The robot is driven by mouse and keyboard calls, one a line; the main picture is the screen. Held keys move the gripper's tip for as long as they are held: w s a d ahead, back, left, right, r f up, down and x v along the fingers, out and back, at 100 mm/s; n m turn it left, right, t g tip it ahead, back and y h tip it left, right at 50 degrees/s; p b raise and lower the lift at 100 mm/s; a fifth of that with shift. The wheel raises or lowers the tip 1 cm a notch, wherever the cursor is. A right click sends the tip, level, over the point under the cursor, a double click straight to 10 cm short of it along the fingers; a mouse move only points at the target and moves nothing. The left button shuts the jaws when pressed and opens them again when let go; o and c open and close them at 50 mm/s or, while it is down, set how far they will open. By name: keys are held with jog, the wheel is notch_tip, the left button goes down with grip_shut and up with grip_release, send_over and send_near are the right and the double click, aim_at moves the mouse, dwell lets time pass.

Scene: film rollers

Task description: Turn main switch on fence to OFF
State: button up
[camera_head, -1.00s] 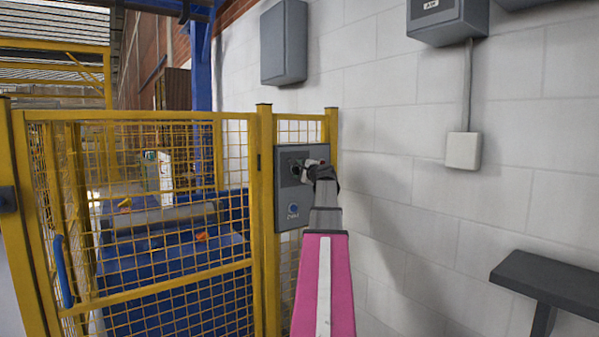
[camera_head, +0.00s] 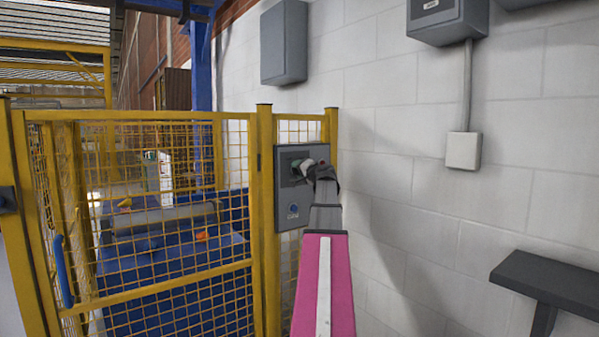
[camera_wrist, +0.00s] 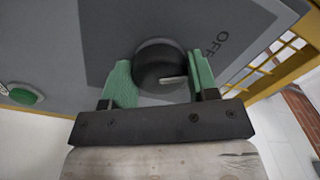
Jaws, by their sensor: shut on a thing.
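The main switch is a round black knob (camera_wrist: 158,66) with a pale pointer mark, on a grey switch box (camera_head: 287,210) fixed to the yellow fence. In the wrist view the word OFF (camera_wrist: 216,42) is printed on the panel to the right of the knob, and the pale mark points right. My gripper (camera_wrist: 160,82) has green finger pads on both sides of the knob and is shut on it. In the head view my gripper (camera_head: 303,170) is at the upper part of the box, and the wrist hides part of the knob.
A green button (camera_wrist: 25,96) is on the panel at left. The yellow mesh fence (camera_head: 150,115) encloses blue equipment (camera_head: 170,285). A white block wall (camera_head: 420,120) is close on the right, with a dark shelf (camera_head: 550,283) lower right.

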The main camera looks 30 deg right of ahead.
jog(key=shift+n, duration=0.6)
jog(key=o, duration=0.9)
jog(key=shift+o, duration=0.2)
jog(key=shift+s, duration=0.15)
jog(key=s, duration=1)
jog(key=shift+s+d, duration=0.3)
jog(key=shift+d, duration=0.1)
jog(key=w+a+f+n+g+y, duration=0.15)
jog(key=a+f+g, duration=0.25)
jog(key=a+f, duration=0.95)
jog(key=w+a+f+n+g+y, duration=0.1)
jog(key=w+a+f+n+g, duration=0.25)
jog(key=a+f, duration=1.05)
jog(key=s+a+f+n+g+h, duration=0.1)
jog(key=s+a+f+g, duration=0.2)
jog(key=s+a+f, duration=0.3)
jog(key=s+a+f+n+g+h, duration=0.1)
jog(key=s+a+f+g, duration=0.3)
jog(key=f, duration=0.9)
jog(key=s+a+f+n+g+h, duration=0.1)
jog(key=s+a+f+n+g, duration=0.1)
jog(key=s+a+f, duration=0.5)
notch_tip(320, 180, down, 3)
jog(key=shift+s+a+r+n+g+h, duration=0.15)
jog(key=shift+s+a+n+g+h, duration=0.25)
jog(key=shift+s+g, duration=0.5)
